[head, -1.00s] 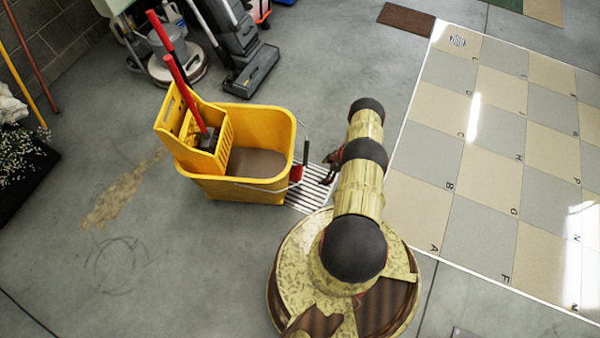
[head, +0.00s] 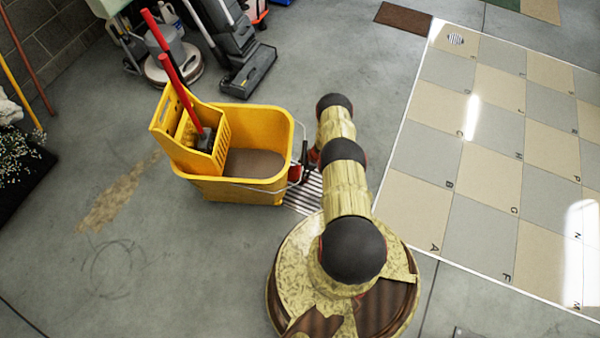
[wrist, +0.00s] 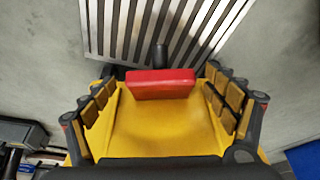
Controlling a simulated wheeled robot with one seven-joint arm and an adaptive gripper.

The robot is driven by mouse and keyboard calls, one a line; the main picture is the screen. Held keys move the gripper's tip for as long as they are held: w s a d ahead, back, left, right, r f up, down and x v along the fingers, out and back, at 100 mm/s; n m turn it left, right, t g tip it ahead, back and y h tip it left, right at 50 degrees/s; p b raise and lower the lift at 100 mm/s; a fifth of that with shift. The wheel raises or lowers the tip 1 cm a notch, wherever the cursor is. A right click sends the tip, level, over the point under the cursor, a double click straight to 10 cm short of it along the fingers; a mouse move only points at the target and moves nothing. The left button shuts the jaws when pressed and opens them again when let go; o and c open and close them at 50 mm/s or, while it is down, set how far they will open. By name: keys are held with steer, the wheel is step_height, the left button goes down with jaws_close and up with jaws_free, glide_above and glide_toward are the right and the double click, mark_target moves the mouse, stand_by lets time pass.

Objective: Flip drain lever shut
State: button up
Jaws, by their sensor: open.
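The yellow mop bucket (head: 235,188) stands on the floor left of my arm. A red lever (head: 294,173) is on its right side, partly hidden by my gripper. In the wrist view the red lever (wrist: 163,84) is a red block with a short dark stub behind it, in front of a yellow surface. My gripper (wrist: 159,88) is open, with one padded finger on each side of the red block. Gaps show between the block and both fingers. In the head view my gripper is mostly hidden by my arm, close to the bucket's right side.
A slatted floor drain (head: 305,193) lies right of the bucket. A tiled mat (head: 455,150) lies to the right. Cleaning machines (head: 243,70) stand behind.

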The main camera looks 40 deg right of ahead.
steer(key=shift+c, duration=0.3)
steer(key=c, duration=1.1)
steer(key=shift+s, duration=0.1)
steer(key=shift+s+d+f+t+y, duration=0.1)
steer(key=shift+s+f+t+y, duration=0.05)
steer(key=shift+f+t+y, duration=0.65)
steer(key=shift+t+y, duration=0.2)
steer(key=shift+t, duration=0.1)
steer(key=o, duration=1.2)
steer(key=shift+c, duration=0.2)
steer(key=shift+d, duration=0.1)
